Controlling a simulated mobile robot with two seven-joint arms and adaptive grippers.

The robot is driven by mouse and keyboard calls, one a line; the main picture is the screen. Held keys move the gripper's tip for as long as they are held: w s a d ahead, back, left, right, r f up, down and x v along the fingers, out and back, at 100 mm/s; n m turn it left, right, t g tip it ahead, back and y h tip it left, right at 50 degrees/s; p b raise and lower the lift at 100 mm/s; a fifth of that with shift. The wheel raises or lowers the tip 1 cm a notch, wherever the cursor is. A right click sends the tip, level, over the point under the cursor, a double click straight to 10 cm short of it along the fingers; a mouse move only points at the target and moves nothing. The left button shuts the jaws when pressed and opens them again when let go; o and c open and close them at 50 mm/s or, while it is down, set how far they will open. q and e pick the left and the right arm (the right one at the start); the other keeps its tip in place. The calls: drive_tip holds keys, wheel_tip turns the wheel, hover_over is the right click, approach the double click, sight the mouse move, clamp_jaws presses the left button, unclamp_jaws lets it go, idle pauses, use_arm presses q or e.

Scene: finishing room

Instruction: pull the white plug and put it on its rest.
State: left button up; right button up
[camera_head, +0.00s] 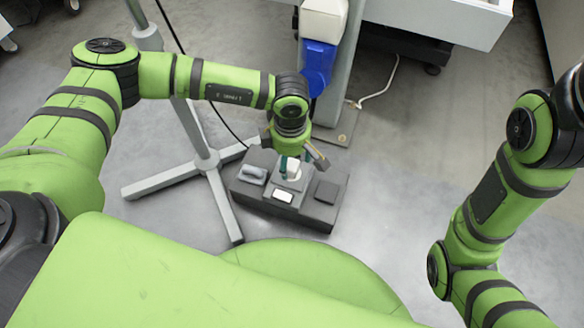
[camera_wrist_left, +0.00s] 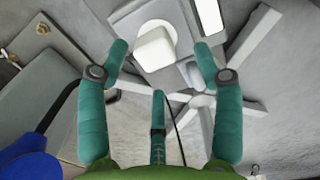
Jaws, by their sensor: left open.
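The white plug (camera_head: 294,171) sits upright on the middle block of a dark grey stand (camera_head: 318,214) on the floor. It also shows in the left wrist view (camera_wrist_left: 154,48), a white block on a round white base. My left gripper (camera_head: 296,163) is open above it, its teal fingers on either side of the plug, with a gap in the left wrist view (camera_wrist_left: 160,52). A flat dark pad (camera_head: 327,191) is to the right of the plug, and a grey rounded piece (camera_head: 252,174) to the left. I cannot tell which is the rest. The right gripper is out of view.
A grey pole with splayed feet (camera_head: 222,203) stands left of the stand, close to it. A column with a blue and white unit (camera_head: 317,66) rises behind. A white worktop (camera_head: 440,18) is at the top right. Floor right of the stand is clear.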

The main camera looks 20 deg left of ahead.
sight(293, 165)
use_arm(q)
drive_tip(key=f+b, duration=0.2)
drive_tip(key=f, duration=0.1)
drive_tip(key=f+b, duration=0.1)
drive_tip(key=shift+w+d+f, duration=0.25)
drive_tip(key=shift+w+f, duration=0.05)
drive_tip(key=shift+f, duration=0.05)
drive_tip(key=shift+c, duration=0.4)
clamp_jaws()
drive_tip(key=shift+r, duration=0.1)
